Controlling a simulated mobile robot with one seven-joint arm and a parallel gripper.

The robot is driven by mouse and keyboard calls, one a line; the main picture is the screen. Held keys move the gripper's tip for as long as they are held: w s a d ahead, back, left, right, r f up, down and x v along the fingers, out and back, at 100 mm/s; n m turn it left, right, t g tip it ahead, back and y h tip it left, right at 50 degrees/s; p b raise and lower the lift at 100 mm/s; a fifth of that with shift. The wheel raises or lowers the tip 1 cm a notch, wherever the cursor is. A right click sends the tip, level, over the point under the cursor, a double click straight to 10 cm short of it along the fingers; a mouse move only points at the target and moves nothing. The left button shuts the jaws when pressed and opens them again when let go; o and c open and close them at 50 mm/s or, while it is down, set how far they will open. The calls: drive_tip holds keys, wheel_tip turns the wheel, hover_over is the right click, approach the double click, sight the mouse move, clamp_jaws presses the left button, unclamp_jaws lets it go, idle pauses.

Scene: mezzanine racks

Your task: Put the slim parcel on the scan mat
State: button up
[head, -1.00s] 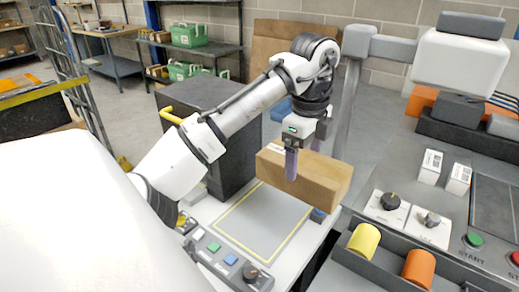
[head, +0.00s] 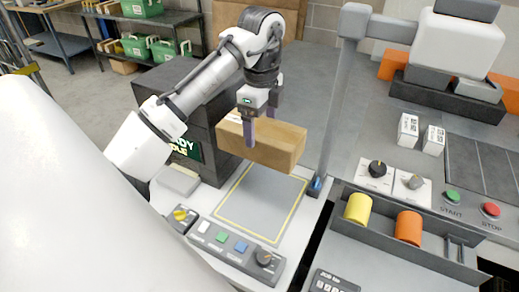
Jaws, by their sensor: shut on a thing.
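The slim parcel is a long brown cardboard box (head: 281,144) with a white label near its left end. My gripper (head: 259,130) is shut on it, one finger on its near face, the other mostly hidden behind it. The parcel appears raised above the far part of the scan mat (head: 262,203), a grey rectangle with a yellow border on a white table. The mat's visible part is bare.
A dark cabinet (head: 205,140) with a lit sign stands behind left. A button panel (head: 236,246) lies along the mat's near side. A grey post (head: 338,110) rises at the right, beside a tray (head: 440,258) holding yellow and orange cylinders.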

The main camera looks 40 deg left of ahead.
wheel_tip(320, 180, down, 20)
drive_tip(key=b, duration=1.9)
drive_tip(key=shift+r, duration=0.1)
drive_tip(key=o, duration=1.4)
drive_tip(key=shift+c, duration=0.2)
wheel_tip(320, 180, up, 12)
drive_tip(key=shift+p, duration=0.45)
